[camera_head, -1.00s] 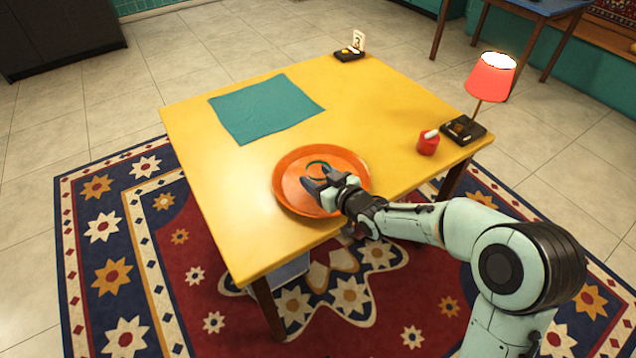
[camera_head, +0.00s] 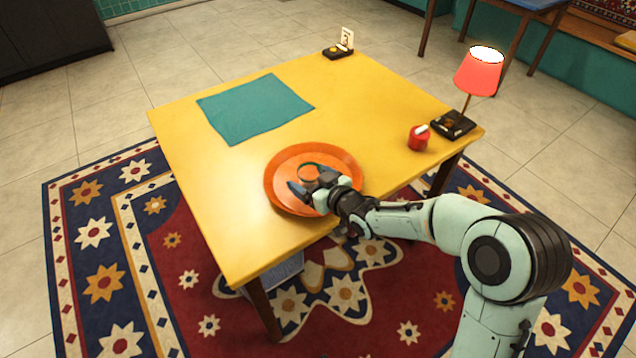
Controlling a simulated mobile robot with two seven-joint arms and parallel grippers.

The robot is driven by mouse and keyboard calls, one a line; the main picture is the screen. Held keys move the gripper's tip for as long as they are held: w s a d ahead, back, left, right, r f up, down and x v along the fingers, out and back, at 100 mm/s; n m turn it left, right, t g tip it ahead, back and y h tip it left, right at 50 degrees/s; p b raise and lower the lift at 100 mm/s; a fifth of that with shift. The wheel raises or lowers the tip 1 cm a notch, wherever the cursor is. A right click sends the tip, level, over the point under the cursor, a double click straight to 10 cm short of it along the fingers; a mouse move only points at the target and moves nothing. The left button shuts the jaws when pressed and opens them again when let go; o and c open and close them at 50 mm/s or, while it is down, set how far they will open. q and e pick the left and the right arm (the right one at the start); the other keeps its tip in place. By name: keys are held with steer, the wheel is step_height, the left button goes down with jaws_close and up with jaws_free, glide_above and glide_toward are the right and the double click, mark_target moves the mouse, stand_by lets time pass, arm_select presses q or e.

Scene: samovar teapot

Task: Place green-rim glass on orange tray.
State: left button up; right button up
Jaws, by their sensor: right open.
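The orange tray (camera_head: 285,163) is a round dish near the front edge of the yellow table. The green-rim glass (camera_head: 308,166) stands on the tray, right of its middle; its rim shows as a thin green ring, and its lower part is partly hidden by my gripper. My right gripper (camera_head: 307,188) is over the tray, on the near side of the glass, with its fingers apart. I cannot tell whether a finger touches the glass. My left gripper is not in view.
A teal cloth (camera_head: 254,107) lies on the yellow table (camera_head: 365,100). A red lamp (camera_head: 479,72) on a dark base and a small red pot (camera_head: 419,138) stand at the right. A small dark stand with a card (camera_head: 341,47) is at the back corner. The table's middle is clear.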

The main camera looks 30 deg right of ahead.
arm_select(q)
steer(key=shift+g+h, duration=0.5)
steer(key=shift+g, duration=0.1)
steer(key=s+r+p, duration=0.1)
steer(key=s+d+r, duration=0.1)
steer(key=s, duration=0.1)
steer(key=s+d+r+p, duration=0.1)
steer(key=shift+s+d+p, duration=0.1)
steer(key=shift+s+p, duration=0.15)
steer(key=shift+p, duration=0.05)
arm_select(e)
steer(key=v, duration=1.2)
steer(key=shift+s, duration=0.1)
